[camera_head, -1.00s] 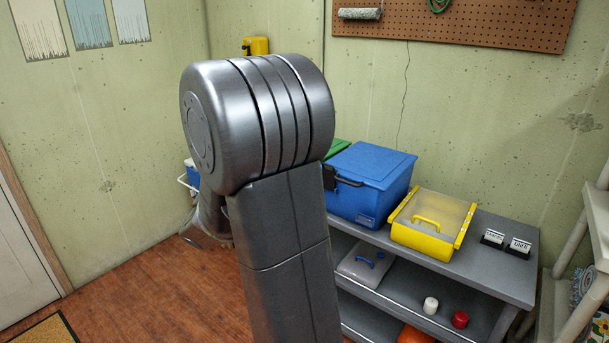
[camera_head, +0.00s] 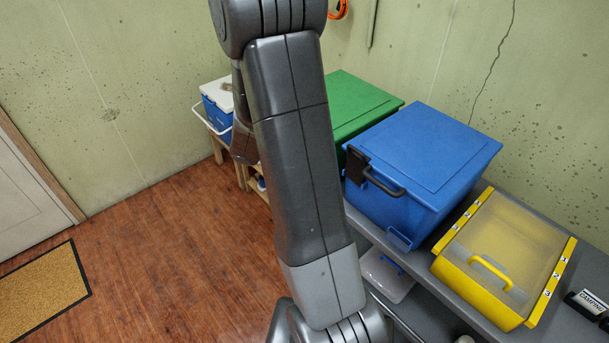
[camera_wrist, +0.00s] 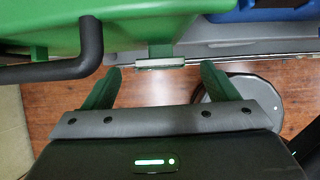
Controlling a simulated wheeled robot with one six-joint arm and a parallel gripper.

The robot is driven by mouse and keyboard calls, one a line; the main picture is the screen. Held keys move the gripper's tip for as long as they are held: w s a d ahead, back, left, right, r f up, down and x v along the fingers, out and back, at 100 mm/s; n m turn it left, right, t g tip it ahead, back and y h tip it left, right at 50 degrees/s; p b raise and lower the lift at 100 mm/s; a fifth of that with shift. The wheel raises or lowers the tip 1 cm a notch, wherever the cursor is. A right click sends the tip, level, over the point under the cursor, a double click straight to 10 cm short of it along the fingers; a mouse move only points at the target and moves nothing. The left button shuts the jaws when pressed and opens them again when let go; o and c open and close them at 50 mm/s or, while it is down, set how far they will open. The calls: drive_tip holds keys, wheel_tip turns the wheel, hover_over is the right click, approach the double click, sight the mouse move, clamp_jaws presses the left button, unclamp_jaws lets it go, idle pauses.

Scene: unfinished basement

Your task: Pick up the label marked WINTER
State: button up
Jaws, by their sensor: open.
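At the right edge of the head view a small black holder carries a white label reading CAMPING (camera_head: 587,304). No label that I can read as WINTER is in view; part of a second dark piece at the right edge is cut off. My gripper (camera_wrist: 161,76) shows in the wrist view, open and empty, its green fingertips apart in front of the green box (camera_wrist: 140,28). A small grey-and-green tab (camera_wrist: 160,58) on that box sits between and just beyond the fingertips. My arm hides the gripper in the head view.
The green box (camera_head: 358,102), blue box (camera_head: 425,150) and yellow-rimmed box (camera_head: 500,262) stand in a row on the grey shelf unit. A black handle (camera_wrist: 60,68) is close to my left fingertip. A blue-and-white cooler (camera_head: 217,108) stands behind. The wooden floor (camera_head: 180,255) is clear.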

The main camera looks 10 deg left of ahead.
drive_tip(key=x, duration=0.3)
drive_tip(key=shift+f, duration=0.25)
drive_tip(key=c, duration=1.1)
drive_tip(key=shift+o, duration=0.2)
drive_tip(key=shift+r, duration=0.15)
